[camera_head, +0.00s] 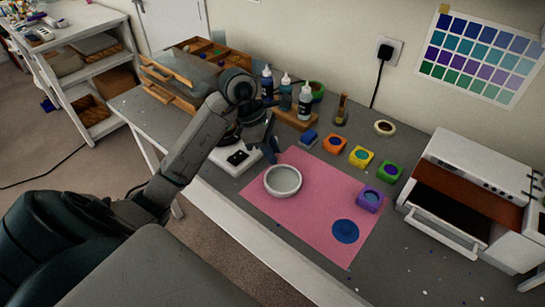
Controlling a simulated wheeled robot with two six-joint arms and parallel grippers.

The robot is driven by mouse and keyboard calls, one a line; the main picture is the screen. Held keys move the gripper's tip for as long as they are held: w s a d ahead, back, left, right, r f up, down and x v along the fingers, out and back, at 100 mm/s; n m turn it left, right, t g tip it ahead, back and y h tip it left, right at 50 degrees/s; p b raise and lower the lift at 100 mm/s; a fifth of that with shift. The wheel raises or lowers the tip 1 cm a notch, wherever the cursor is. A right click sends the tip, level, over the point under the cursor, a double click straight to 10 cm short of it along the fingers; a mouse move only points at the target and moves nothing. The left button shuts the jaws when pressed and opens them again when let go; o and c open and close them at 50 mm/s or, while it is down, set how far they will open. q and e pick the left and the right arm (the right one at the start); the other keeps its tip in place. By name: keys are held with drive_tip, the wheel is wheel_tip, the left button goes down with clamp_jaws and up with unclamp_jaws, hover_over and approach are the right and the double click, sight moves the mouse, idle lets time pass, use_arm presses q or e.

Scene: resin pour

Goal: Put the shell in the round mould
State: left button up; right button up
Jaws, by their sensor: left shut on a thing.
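A round, pale grey dish with a raised rim, which looks like the round mould (283,181), sits on the pink mat (315,215) near its left edge. My left gripper (271,150) points down just behind the dish, beside the mat's back left corner. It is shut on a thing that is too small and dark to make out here. I do not see a shell lying on the mat or the table. My right gripper is not in view.
Orange (335,144), yellow (361,157), green (390,171) and purple (370,198) blocks stand right of the dish. A dark blue disc (345,231) lies on the mat. Bottles (305,101) stand behind, a white scale (236,157) left, and a white oven (470,195) right.

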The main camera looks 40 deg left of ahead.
use_arm(q)
drive_tip(key=shift+w+d+f+m, duration=0.1)
drive_tip(key=shift+w+m, duration=0.05)
drive_tip(key=shift+m, duration=0.15)
drive_tip(key=shift+f+b, duration=0.2)
drive_tip(key=shift+b, duration=0.15)
drive_tip(key=shift+f+b, duration=0.55)
drive_tip(key=shift+f, duration=0.1)
drive_tip(key=shift+f+b, duration=0.65)
drive_tip(key=shift+f, duration=0.85)
drive_tip(key=shift+f+b, duration=0.35)
drive_tip(key=shift+b, duration=0.05)
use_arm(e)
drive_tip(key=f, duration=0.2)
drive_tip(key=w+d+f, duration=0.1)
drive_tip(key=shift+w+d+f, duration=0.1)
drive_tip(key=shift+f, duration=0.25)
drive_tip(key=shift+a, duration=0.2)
